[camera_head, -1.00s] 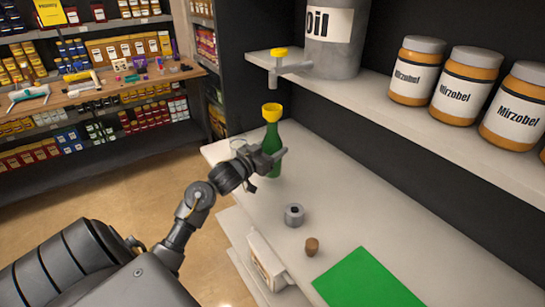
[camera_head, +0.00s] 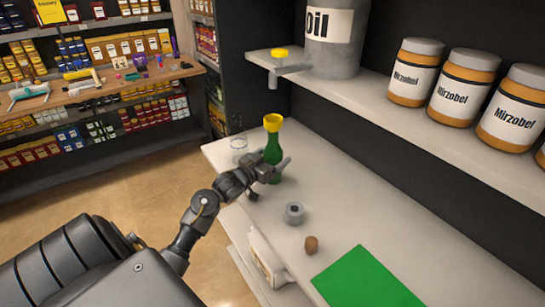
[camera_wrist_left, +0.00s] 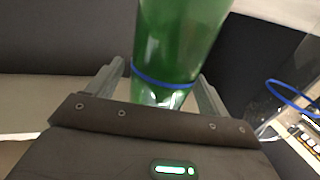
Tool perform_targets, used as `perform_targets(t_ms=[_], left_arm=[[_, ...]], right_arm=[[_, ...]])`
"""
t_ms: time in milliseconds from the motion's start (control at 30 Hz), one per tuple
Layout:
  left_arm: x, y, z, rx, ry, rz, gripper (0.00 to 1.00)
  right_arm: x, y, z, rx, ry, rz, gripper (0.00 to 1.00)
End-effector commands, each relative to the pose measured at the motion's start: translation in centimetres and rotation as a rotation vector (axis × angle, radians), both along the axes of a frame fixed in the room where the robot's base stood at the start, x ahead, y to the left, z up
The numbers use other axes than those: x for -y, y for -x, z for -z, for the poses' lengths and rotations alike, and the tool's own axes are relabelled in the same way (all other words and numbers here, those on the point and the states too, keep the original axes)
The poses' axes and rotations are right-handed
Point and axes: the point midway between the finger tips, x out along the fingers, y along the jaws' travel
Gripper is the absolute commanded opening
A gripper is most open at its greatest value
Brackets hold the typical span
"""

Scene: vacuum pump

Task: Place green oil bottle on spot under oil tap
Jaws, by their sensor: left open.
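The green oil bottle (camera_head: 273,152) with a yellow funnel-shaped top stands upright on the white counter. In the head view it appears below the oil tap (camera_head: 276,72), which has a yellow knob and sticks out from the grey oil tank (camera_head: 335,55). My left gripper (camera_head: 272,172) is open at the lower part of the bottle. In the left wrist view the bottle (camera_wrist_left: 178,45) rises between my open fingers (camera_wrist_left: 155,90), and a blue line crosses it. No marked spot shows beneath the bottle. My right gripper is not in view.
A clear glass (camera_head: 238,146) stands left of the bottle. A grey metal ring-shaped part (camera_head: 294,213), a brown cork-like piece (camera_head: 311,244) and a green mat (camera_head: 365,282) lie nearer on the counter (camera_head: 335,205). The tap's shelf (camera_head: 365,100) overhangs the back.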

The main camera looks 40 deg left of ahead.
Motion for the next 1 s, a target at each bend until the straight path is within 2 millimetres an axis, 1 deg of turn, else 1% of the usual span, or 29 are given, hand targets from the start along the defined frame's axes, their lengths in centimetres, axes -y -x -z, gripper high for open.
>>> perform_targets(t_ms=[200,267,367,600,700,833,1000], left_arm=[[0.0,0.0,-0.4,0.001,0.0,0.0,0.8],[-0.1,0.7,-0.1,-0.001,0.0,-0.001,0.8],[-0.1,2.3,0.0,-0.001,-0.002,-0.001,0.8],[-0.2,7.5,0.1,-0.002,-0.003,0.0,0.8],[-0.3,9.3,0.0,-0.002,-0.003,0.001,0.8],[-0.3,11.0,-0.1,-0.001,-0.001,0.0,0.8],[-0.4,11.9,-0.3,0.0,0.001,0.001,0.8]], right_arm=[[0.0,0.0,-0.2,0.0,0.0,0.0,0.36],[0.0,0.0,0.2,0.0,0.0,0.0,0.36],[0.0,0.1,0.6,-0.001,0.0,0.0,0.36],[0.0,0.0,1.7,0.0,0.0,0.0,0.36],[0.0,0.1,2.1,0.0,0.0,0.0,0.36],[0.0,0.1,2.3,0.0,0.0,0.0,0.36],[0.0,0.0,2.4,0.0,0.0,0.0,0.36]])
